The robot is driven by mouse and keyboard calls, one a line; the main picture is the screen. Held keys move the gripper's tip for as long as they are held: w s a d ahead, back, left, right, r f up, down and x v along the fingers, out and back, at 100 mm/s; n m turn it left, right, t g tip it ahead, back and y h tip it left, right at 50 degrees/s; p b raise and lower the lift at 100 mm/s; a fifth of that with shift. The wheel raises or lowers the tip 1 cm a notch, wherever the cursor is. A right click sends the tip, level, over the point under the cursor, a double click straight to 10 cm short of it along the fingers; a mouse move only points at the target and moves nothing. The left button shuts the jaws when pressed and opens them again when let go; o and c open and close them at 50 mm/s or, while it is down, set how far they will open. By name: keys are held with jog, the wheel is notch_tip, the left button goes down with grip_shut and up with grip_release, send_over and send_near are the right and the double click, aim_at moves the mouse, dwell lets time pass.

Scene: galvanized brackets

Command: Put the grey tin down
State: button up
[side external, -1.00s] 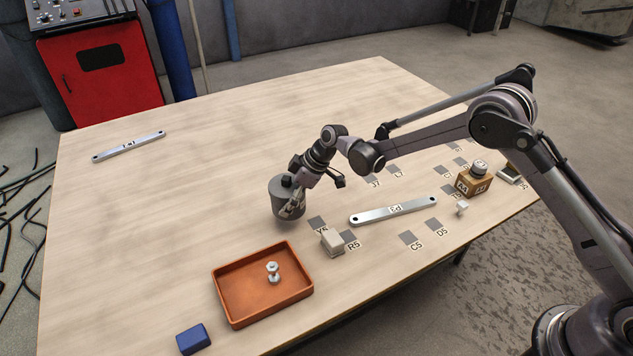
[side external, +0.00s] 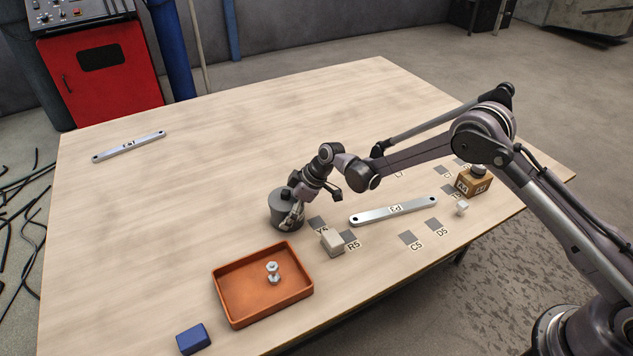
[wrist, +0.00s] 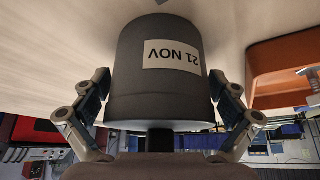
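The grey tin (side external: 284,213) is a dark cylinder with a black knob on top, upright at the table's middle, left of the pad marked Y5. In the wrist view the tin (wrist: 160,90) fills the middle, upside down in the picture, with a white label reading "21 NOV". My gripper (wrist: 162,85) has a finger against each side of the tin; from the side my gripper (side external: 294,212) reaches it from the upper right. The tin's base is at or very near the tabletop; contact is not clear.
An orange tray (side external: 235,308) holding a bolt lies in front. A pale block (side external: 332,243) stands close right of the tin, and a bracket (side external: 393,210) lies beyond it. A blue block (side external: 193,339) is at the front edge. The table's left and back are mostly clear.

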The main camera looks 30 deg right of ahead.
jog(key=shift+r, duration=0.1)
jog(key=s+d+r+m, duration=0.1)
jog(key=s+d+r, duration=0.2)
jog(key=r, duration=0.4)
jog(key=s+d+r+m+t+h, duration=0.1)
jog(key=s+d+r, duration=0.25)
jog(key=r, duration=0.35)
jog(key=s+d+r+m, duration=0.1)
jog(key=s+d+r, duration=0.1)
jog(key=d+r, duration=0.3)
jog(key=s+d+r+m+t+h, duration=0.1)
jog(key=s+d+r+m, duration=0.2)
jog(key=s+r, duration=0.5)
jog(key=s+d+m+t+h, duration=0.1)
jog(key=s+d, duration=0.3)
jog(key=s, duration=0.4)
jog(key=s+d+m+t+h, duration=0.1)
jog(key=s+d+m, duration=0.3)
jog(key=s, duration=0.4)
jog(key=shift+s+f+m+h, duration=0.3)
jog(key=shift+s+h, duration=0.1)
jog(key=shift+h, duration=0.1)
